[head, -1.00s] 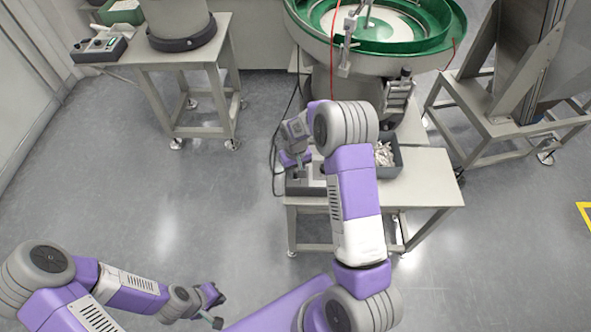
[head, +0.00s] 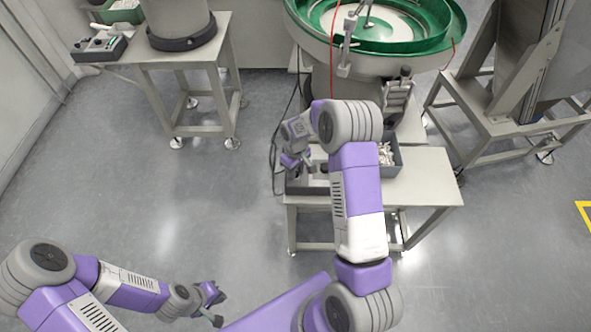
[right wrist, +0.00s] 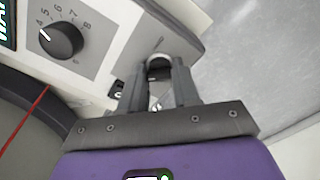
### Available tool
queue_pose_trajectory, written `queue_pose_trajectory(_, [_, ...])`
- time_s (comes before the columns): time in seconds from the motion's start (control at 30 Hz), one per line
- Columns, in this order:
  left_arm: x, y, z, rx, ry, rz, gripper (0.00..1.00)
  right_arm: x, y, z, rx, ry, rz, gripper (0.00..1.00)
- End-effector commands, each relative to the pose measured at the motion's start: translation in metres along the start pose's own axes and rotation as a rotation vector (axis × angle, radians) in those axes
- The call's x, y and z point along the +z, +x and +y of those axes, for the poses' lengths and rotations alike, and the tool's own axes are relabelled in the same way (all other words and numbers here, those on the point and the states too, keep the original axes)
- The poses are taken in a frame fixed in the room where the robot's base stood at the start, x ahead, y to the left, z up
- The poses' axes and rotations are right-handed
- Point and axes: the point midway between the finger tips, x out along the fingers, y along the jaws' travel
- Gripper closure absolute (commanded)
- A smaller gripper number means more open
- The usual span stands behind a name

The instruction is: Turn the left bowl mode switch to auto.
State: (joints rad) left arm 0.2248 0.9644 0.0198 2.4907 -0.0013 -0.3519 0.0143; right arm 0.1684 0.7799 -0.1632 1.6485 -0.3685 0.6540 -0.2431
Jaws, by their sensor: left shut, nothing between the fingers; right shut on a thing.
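My right gripper (head: 306,165) is down at a control box (head: 305,187) on the near-side table under the green bowl. In the right wrist view my right gripper (right wrist: 159,70) is shut on a small switch (right wrist: 158,62) on the edge part of a light panel (right wrist: 115,45). The switch is largely covered by the fingers, so its position and labels cannot be read. I take it for the mode switch. My left gripper (head: 215,306) is shut and empty, low over the floor at the left.
A black numbered dial (right wrist: 62,41) and part of a green display (right wrist: 5,25) are close to the switch. A grey bin of parts (head: 392,155) stands right of the control box. Another control box (head: 98,47) is on the left table. A green feeder bowl (head: 440,45) stands behind.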

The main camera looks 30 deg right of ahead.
Motion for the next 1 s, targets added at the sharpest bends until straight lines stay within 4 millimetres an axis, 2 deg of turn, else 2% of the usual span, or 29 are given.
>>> queue_pose_trajectory(0.17, [0.0, 0.0, 0.0, 0.0, 0.0, 0.0, 1.0, 0.0, 0.0, 0.0, 0.001, -0.003, 0.0, 0.99])
queue_pose_trajectory(0.2, [0.0, 0.0, 0.0, 0.0, 0.0, 0.0, 1.0, 0.0, 0.0, 0.0, 0.001, -0.003, 0.0, 0.66])
queue_pose_trajectory(0.37, [0.0, 0.0, 0.0, 0.0, 0.0, 0.0, 1.0, 0.0, 0.0, 0.0, 0.001, -0.002, 0.0, 0.43])
queue_pose_trajectory(0.67, [0.0, -0.001, 0.0, 0.0, 0.0, 0.0, 1.0, 0.0, -0.003, 0.0, 0.001, -0.001, 0.001, 0.43])
queue_pose_trajectory(0.77, [0.0, -0.004, 0.002, 0.0, 0.0, 0.0, 1.0, 0.0, -0.014, 0.0, 0.001, 0.0, 0.002, 0.43])
queue_pose_trajectory(1.0, [0.001, -0.014, 0.005, 0.0, 0.0, 0.0, 1.0, -0.001, -0.056, 0.0, 0.001, -0.002, 0.003, 0.43])
